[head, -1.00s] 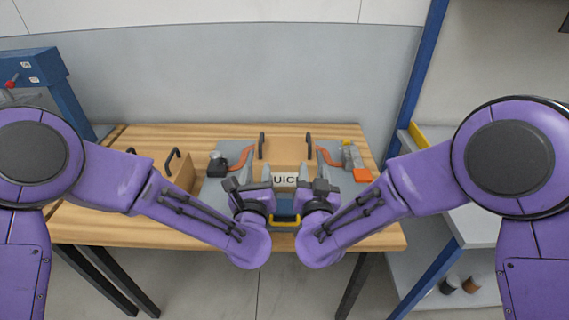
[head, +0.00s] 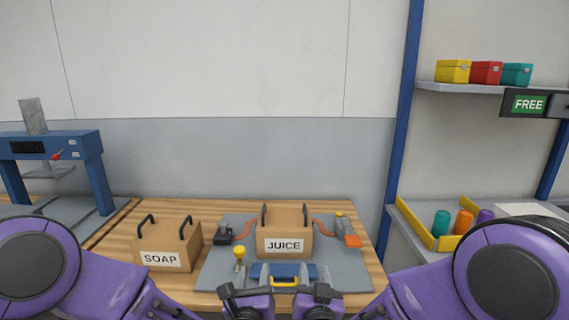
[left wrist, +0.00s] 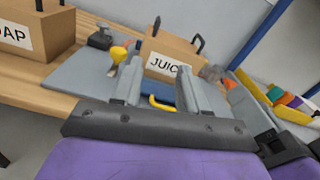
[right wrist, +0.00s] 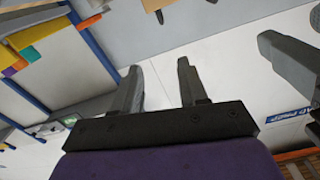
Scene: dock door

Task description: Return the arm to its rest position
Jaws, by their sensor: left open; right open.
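My left gripper (head: 246,292) is at the bottom middle of the head view, in front of the bench and nearer to me than the JUICE box. In the left wrist view its two fingers (left wrist: 158,88) are apart with nothing between them; the bench and box show beyond. My right gripper (head: 321,292) is beside it on the right, a small gap between the two.
The JUICE box (head: 285,232) stands on a grey plate (head: 215,278) with orange clamps beside it. A SOAP box (head: 168,246) stands left on the wooden bench (head: 105,243). A blue press (head: 95,170) is far left. A blue post (head: 402,130) and shelves (head: 470,88) are right.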

